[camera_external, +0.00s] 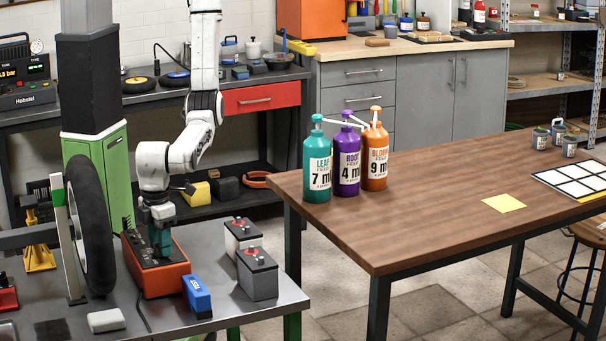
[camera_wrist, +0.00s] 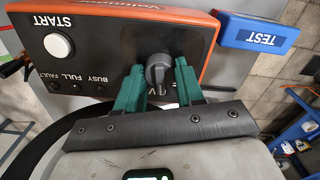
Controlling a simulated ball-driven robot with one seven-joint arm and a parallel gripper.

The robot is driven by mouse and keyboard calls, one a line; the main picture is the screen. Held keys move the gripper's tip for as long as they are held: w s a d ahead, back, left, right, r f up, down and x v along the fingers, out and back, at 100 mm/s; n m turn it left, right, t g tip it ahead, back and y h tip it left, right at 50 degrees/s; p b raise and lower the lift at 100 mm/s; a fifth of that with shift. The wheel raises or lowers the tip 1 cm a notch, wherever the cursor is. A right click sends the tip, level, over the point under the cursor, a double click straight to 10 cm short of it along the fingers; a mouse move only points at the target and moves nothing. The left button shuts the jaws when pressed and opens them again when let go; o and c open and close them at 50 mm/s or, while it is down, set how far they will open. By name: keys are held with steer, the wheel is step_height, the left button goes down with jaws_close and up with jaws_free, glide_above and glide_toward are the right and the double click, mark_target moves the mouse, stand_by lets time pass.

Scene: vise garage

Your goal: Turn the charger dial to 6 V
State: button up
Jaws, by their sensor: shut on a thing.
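The charger (camera_external: 158,281) is an orange box with a black top panel on the grey workbench. In the wrist view the charger (camera_wrist: 100,45) shows upside down, with a white START button and small BUSY, FULL and FAULT lamps. Its dial (camera_wrist: 158,70) is a dark grey round knob. My gripper (camera_wrist: 158,82) has its green fingers around the dial, one on each side, and is shut on it. In the external view my gripper (camera_external: 160,240) points down onto the charger's top. The dial's voltage marks are mostly hidden by the fingers; only a "V" shows.
A blue TEST box (camera_external: 197,296) lies right of the charger. A tyre (camera_external: 92,225) stands upright close to the left. A wooden table (camera_external: 440,200) with bottles is at right.

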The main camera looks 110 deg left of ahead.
steer(key=shift+m, duration=0.6)
steer(key=shift+d+m, duration=0.1)
steer(key=shift+m, duration=0.2)
steer(key=o, duration=1)
steer(key=shift+o, duration=0.2)
steer(key=shift+r, duration=0.1)
step_height(320, 180, up, 11)
steer(key=b, duration=0.1)
steer(key=shift+f, duration=0.25)
